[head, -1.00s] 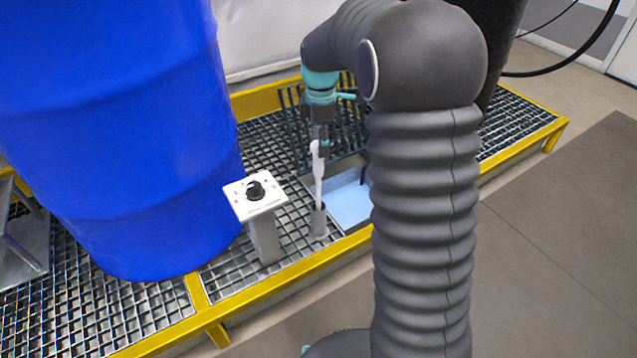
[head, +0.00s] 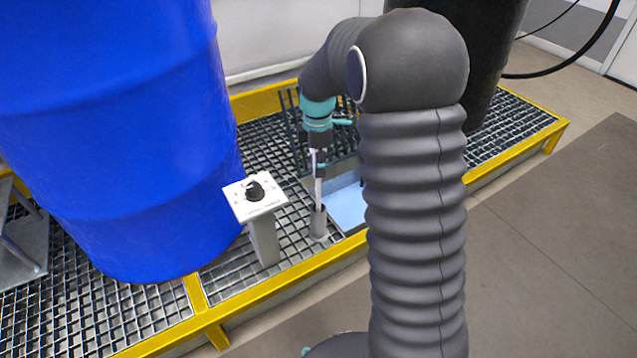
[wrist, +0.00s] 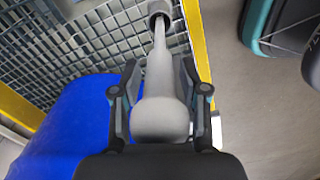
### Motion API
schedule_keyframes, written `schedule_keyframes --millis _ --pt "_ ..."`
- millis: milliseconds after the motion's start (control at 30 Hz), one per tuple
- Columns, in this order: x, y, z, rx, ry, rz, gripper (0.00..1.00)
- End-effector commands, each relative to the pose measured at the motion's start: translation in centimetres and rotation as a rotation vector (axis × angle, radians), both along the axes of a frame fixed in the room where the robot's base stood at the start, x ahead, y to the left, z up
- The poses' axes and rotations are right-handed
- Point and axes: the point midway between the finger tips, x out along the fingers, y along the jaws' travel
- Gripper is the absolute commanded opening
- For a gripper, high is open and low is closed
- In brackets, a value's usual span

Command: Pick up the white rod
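The white rod (head: 319,190) stands upright in a grey cup-like holder (head: 318,226) on the grating. In the wrist view the rod (wrist: 158,75) runs from its thick rounded near end, close to the camera, to the holder (wrist: 158,8) at the top. My gripper (head: 318,160) points down around the rod's upper part. In the wrist view my gripper (wrist: 160,75) has one finger on each side of the rod, with narrow gaps showing, so it looks open. The rod's top is hidden by the gripper in the head view.
A large blue drum (head: 115,130) stands left. A post with a black-knobbed control panel (head: 255,195) is close left of the holder. A light-blue basin (head: 347,207) lies to the right. A yellow rail (head: 285,270) edges the grating in front.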

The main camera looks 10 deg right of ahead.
Motion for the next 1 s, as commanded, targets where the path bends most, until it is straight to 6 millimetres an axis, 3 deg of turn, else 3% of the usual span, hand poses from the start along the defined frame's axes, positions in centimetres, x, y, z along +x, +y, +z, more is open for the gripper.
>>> schedule_keyframes --millis 33,133,633,767,1000 --pt "0.0 0.0 0.0 0.0 0.0 0.0 0.24" --pt "0.0 0.0 0.0 0.0 0.0 0.0 0.0" --pt "0.0 0.0 0.6 0.0 -0.002 0.0 0.0" --pt "0.1 0.0 1.8 0.0 -0.003 0.0 0.0" --pt "0.1 0.0 5.6 0.0 -0.005 0.0 0.0"
